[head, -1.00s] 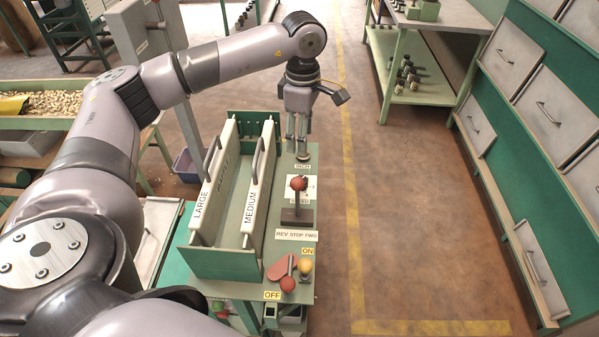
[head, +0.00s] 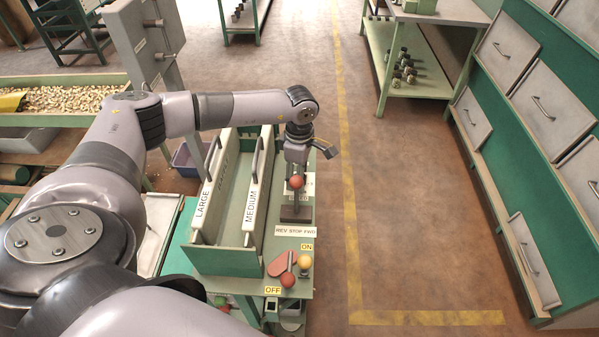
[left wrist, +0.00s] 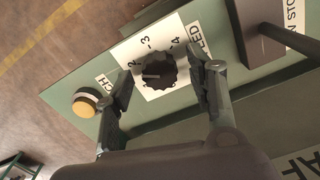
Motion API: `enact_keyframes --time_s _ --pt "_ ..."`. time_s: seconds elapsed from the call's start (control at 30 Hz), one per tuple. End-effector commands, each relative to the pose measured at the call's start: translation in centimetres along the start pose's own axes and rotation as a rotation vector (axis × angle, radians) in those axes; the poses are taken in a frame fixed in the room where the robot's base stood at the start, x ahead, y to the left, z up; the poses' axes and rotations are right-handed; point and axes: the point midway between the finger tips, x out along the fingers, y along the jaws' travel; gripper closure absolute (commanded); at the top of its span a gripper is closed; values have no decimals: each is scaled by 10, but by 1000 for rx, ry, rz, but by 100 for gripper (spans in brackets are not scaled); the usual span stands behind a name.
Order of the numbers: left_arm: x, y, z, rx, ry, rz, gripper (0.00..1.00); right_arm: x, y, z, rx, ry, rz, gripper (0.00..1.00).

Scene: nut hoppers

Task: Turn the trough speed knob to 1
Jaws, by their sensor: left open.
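The trough speed knob (left wrist: 154,70) is a black ridged dial on a white number plate (left wrist: 175,92) in the left wrist view. My left gripper (left wrist: 158,88) is open, with one finger on each side of the knob and visible gaps between. In the head view my left gripper (head: 297,168) hangs over the panel behind the red-topped lever (head: 296,182), and it hides the knob there. My right gripper is not in view.
A yellow-topped button (left wrist: 84,104) sits close to one finger in the left wrist view. The lever's dark base (head: 296,213) stands just in front of the gripper. The trough (head: 222,262) with LARGE and MEDIUM gates is left of it. The floor to the right is clear.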

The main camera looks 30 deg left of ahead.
Motion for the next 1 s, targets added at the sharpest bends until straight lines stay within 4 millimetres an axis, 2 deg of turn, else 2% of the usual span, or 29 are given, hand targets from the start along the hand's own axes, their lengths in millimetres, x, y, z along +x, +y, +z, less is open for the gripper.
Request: enact_keyframes --time_s 0.1,0.8,1.0 --pt "0 0 0 0 0 0 49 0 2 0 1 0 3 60" --pt "-1 0 0 -1 0 0 96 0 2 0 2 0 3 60" --pt "0 0 0 -10 0 0 97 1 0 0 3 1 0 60"
